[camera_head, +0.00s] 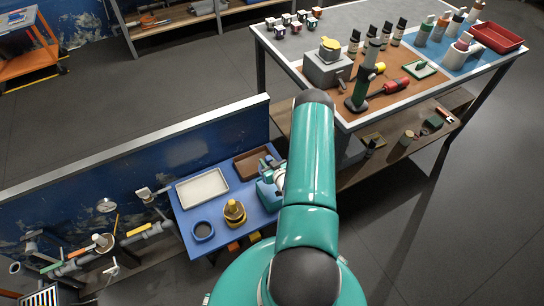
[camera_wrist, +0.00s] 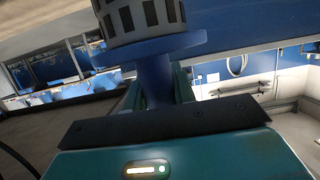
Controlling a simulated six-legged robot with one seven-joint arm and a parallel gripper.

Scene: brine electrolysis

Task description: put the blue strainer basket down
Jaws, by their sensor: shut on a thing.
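The blue strainer basket (camera_wrist: 155,72) fills the top middle of the wrist view, with a blue stem, a wide blue flange and a grey slotted drum beyond it. My gripper (camera_wrist: 160,92) is shut around the blue stem. In the head view my gripper (camera_head: 270,182) is at the right side of a small blue table (camera_head: 222,243), beside a brown tray (camera_head: 252,163). My arm hides part of that area, and I cannot make out the basket there. Whether the basket touches anything is not clear.
The blue table also bears a white tray (camera_head: 203,188), a yellow-and-dark fitting (camera_head: 235,213) and a blue ring (camera_head: 203,230). A low wall (camera_head: 130,150) runs behind it. A large workbench (camera_head: 390,105) with bottles and tools stands at right.

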